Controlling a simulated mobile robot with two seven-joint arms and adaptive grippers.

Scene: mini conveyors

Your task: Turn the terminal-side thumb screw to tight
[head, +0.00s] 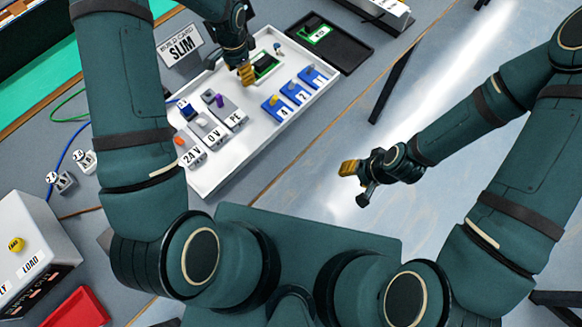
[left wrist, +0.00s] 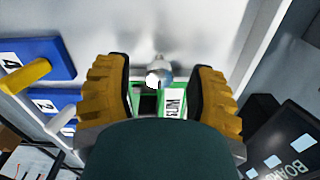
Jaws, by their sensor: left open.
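A silvery thumb screw (left wrist: 159,72) stands at the terminal-side end of a green board (left wrist: 148,103). In the left wrist view it lies between the two yellow fingers of my left gripper (left wrist: 158,95), with gaps on both sides. In the head view the left gripper (head: 246,75) is over the near end of the green board (head: 266,64) and hides this screw. A second small knob (head: 277,47) shows at the board's far end. My right gripper (head: 350,168) hangs apart over the floor; its finger gap cannot be made out.
The white panel (head: 212,180) carries grey terminal blocks (head: 216,130) and blue numbered blocks (head: 294,92) close by. A black tray (head: 335,52) with a green board stands beyond. A white load box (head: 35,240) and red bin (head: 78,308) are at left.

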